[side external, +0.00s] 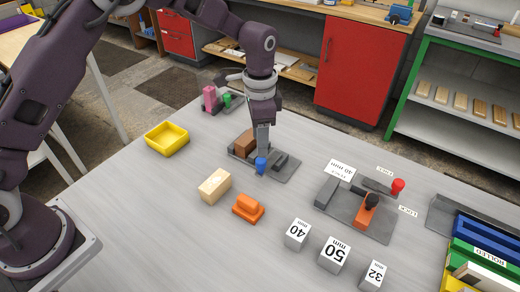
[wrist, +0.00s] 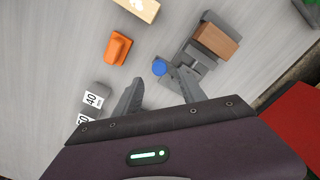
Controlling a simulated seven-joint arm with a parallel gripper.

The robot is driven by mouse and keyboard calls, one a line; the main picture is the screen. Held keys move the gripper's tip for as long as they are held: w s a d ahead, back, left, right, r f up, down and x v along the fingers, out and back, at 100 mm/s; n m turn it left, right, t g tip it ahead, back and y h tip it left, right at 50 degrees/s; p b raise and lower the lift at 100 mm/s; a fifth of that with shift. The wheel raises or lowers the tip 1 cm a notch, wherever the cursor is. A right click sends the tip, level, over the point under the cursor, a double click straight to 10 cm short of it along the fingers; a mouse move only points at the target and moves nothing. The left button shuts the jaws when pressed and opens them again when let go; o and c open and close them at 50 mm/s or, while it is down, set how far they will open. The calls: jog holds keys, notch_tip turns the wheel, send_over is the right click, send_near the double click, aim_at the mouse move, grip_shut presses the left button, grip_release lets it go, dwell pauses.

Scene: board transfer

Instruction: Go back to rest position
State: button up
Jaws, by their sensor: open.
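My gripper (side external: 262,148) points down over the grey fixture (side external: 283,174) near the table's middle, close to its blue knob (side external: 261,165). In the wrist view my gripper (wrist: 154,78) is open, its two fingers apart with nothing between them. The blue knob (wrist: 159,67) shows just beyond the fingertips, beside the right finger; I cannot tell whether they touch. A brown block (wrist: 215,41) sits in the fixture; it also shows behind my gripper in the side view (side external: 245,142).
A pale wooden block (side external: 215,186), an orange piece (side external: 248,208) and several numbered blocks (side external: 298,234) lie in front. A yellow tray (side external: 166,139) is at left.

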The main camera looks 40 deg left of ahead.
jog(key=s+a+r+n+t, duration=0.1)
jog(key=s+a+r+n, duration=0.15)
jog(key=s+r, duration=0.45)
jog(key=s+a+r+n+t, duration=0.2)
jog(key=s+a+r, duration=0.15)
jog(key=r, duration=0.75)
jog(key=s+a+n+t, duration=0.1)
jog(key=s+a+n, duration=0.1)
jog(key=s, duration=0.8)
jog(key=s+a+r+n+t, duration=0.1)
jog(key=s+a+n, duration=0.1)
jog(key=s, duration=0.8)
jog(key=shift+s+n+t, duration=0.15)
jog(key=shift+n+t, duration=0.15)
jog(key=shift+n, duration=0.05)
jog(key=shift+r, duration=0.1)
